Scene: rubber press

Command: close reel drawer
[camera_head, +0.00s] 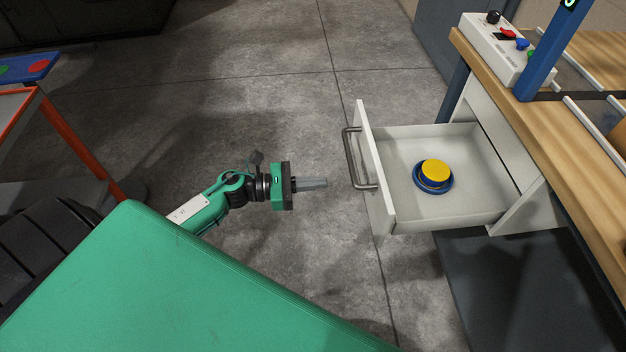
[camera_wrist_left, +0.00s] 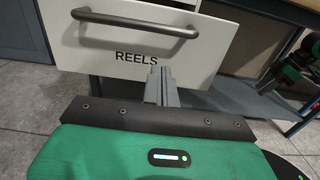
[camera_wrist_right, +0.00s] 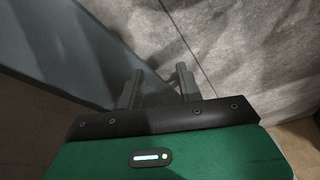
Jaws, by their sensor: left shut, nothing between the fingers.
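The white reel drawer (camera_head: 378,180) stands pulled out from the workbench in the head view. Its front carries a grey bar handle (camera_head: 355,160) and faces left. A blue and yellow reel (camera_head: 434,175) lies inside on the drawer floor. My left gripper (camera_head: 325,183) is shut and empty, a short way left of the drawer front, pointing at it. In the left wrist view the front reads REELS (camera_wrist_left: 136,57), the handle (camera_wrist_left: 135,24) runs above, and the shut fingers (camera_wrist_left: 161,75) point just below the lettering. My right gripper (camera_wrist_right: 158,85) shows its fingers apart with nothing between them.
The wooden workbench (camera_head: 545,125) is at the right, with a white control box (camera_head: 497,45) with coloured knobs and a blue post (camera_head: 547,55) on it. An orange-framed stand (camera_head: 65,135) is at the left. Grey floor lies clear between them.

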